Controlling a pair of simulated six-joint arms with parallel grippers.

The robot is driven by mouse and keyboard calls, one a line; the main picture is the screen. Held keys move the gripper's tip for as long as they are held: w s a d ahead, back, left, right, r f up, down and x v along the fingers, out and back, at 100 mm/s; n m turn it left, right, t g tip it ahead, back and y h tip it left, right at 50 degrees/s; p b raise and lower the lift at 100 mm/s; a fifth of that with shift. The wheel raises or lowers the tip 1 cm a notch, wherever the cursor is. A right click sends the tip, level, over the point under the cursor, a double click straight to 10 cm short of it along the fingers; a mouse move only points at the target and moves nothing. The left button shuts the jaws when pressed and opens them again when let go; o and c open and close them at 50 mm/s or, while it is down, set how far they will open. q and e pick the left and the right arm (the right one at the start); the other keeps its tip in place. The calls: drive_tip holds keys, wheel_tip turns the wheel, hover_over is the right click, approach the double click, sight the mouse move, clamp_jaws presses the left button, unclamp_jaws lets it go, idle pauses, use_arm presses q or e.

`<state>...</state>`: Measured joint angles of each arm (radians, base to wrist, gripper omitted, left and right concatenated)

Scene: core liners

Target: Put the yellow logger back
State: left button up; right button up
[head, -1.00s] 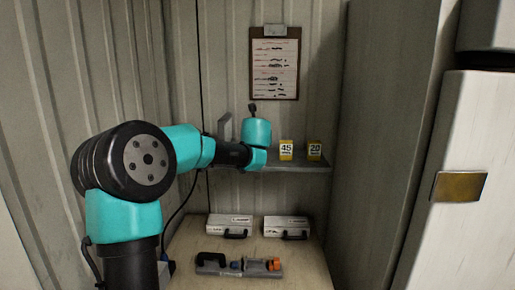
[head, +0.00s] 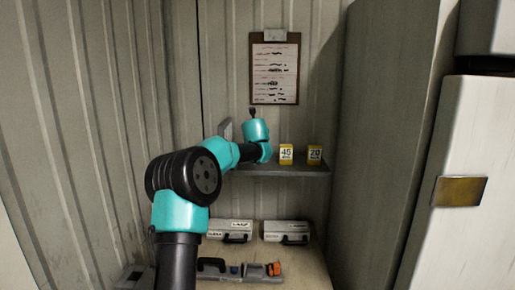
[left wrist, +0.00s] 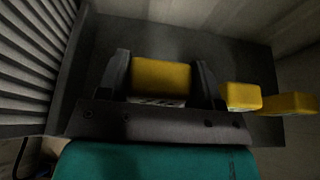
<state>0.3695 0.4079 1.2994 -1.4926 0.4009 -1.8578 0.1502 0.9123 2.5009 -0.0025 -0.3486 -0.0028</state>
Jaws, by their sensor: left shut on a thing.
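The yellow logger (left wrist: 160,73) is between the two fingers of my left gripper (left wrist: 163,80) in the left wrist view, and the gripper is shut on it. Its yellow top shows, with a pale marked face below. The dark grey shelf (head: 285,170) is on the back wall in the head view; it also shows behind the logger in the left wrist view (left wrist: 110,37). I cannot tell whether the logger touches it. In the head view my left wrist is at the shelf's left part and hides fingers and logger. My right gripper is not in view.
Two yellow blocks, marked 45 (head: 286,154) and 20 (head: 314,154), stand on the shelf to the right. A clipboard (head: 274,70) hangs above. Below are two white cases (head: 230,228) (head: 287,231) and a grey tool tray (head: 225,273). A tall cabinet wall (head: 385,150) closes the right side.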

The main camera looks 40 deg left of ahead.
use_arm(q)
drive_tip(key=shift+w+a+f, duration=0.1)
drive_tip(key=shift+w+a, duration=0.15)
drive_tip(key=shift+f, duration=1.7)
drive_tip(key=shift+f, duration=0.15)
drive_tip(key=o, duration=1.1)
drive_tip(key=shift+c, duration=0.2)
